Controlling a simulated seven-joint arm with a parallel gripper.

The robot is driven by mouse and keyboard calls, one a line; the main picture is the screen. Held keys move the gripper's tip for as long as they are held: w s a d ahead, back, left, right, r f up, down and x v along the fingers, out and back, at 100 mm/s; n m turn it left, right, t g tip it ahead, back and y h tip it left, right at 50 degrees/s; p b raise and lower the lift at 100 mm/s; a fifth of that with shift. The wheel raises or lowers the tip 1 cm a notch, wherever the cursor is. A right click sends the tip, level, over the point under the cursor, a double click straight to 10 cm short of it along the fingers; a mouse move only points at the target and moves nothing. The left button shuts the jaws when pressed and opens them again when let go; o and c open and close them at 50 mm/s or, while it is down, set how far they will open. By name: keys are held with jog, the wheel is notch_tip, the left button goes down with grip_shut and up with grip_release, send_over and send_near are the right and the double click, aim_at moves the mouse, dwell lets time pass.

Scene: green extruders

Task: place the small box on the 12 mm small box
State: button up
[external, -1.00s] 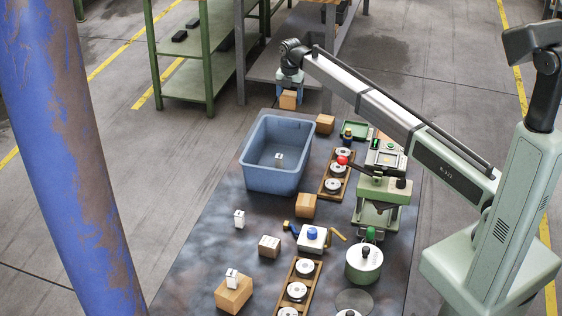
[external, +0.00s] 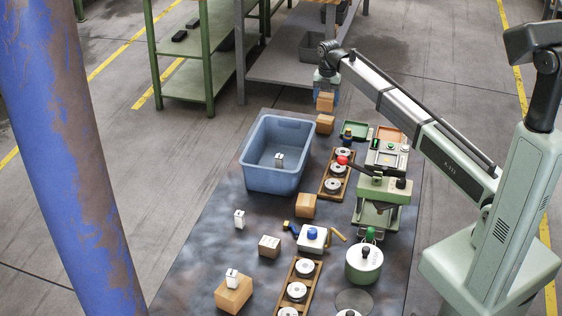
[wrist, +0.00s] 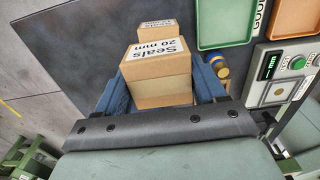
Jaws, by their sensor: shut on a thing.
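My gripper (external: 326,91) is shut on a small cardboard box (external: 325,103), held above the far end of the table. In the wrist view the held box (wrist: 158,90) sits between the blue fingers (wrist: 160,82), its label reading "Seals 20 mm". Another small cardboard box (external: 325,125) stands on the table just below the held one in the external view. In the wrist view this lower box (wrist: 157,34) shows beyond the held box; its label is partly hidden, so I cannot read its size. Whether the two touch is unclear.
A blue bin (external: 247,180) stands to the left. A green tray (wrist: 212,22) and an orange tray (wrist: 273,20) lie right of the boxes, near a panel with a green button (wrist: 298,63). More cardboard boxes (external: 306,206) (external: 269,246) stand nearer the camera.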

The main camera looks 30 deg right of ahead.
aim_at(326, 109)
jog(key=shift+f, duration=2.4)
jog(key=shift+f, duration=0.1)
jog(key=o, duration=1.1)
notch_tip(326, 109, up, 12)
jog(key=shift+r, duration=0.1)
